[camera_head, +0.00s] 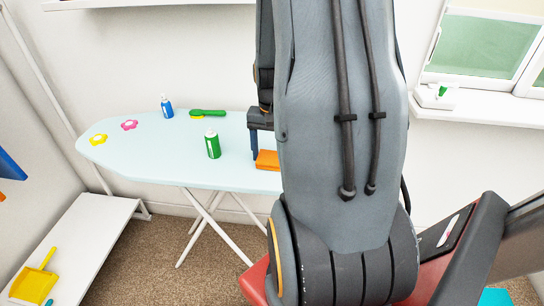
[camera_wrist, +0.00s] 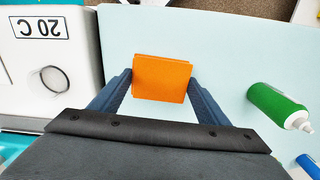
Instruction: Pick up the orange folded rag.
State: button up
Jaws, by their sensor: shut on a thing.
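The orange folded rag (camera_wrist: 162,78) is a flat square stack between the two fingers of my gripper (camera_wrist: 161,84) in the wrist view. The fingers are shut on its left and right sides. In the head view the rag (camera_head: 267,160) shows at the right part of the pale blue ironing board (camera_head: 150,165), partly hidden by my arm. My gripper (camera_head: 256,148) is beside it there, also mostly hidden. I cannot tell whether the rag still touches the board.
A green bottle (camera_head: 213,145), a blue bottle (camera_head: 167,106), a green brush (camera_head: 207,113) and two flower shapes (camera_head: 129,125) are on the board. A white box marked "20 C" (camera_wrist: 50,65) is left in the wrist view. A yellow dustpan (camera_head: 35,280) lies on a low white shelf (camera_head: 85,240).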

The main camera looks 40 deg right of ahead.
aim_at(272, 158)
notch_tip(272, 158, up, 10)
jog(key=b, duration=0.1)
dwell(0.4)
jog(key=shift+f, duration=0.1)
jog(key=o, duration=0.4)
jog(key=shift+c, duration=1.4)
jog(key=shift+s, duration=0.1)
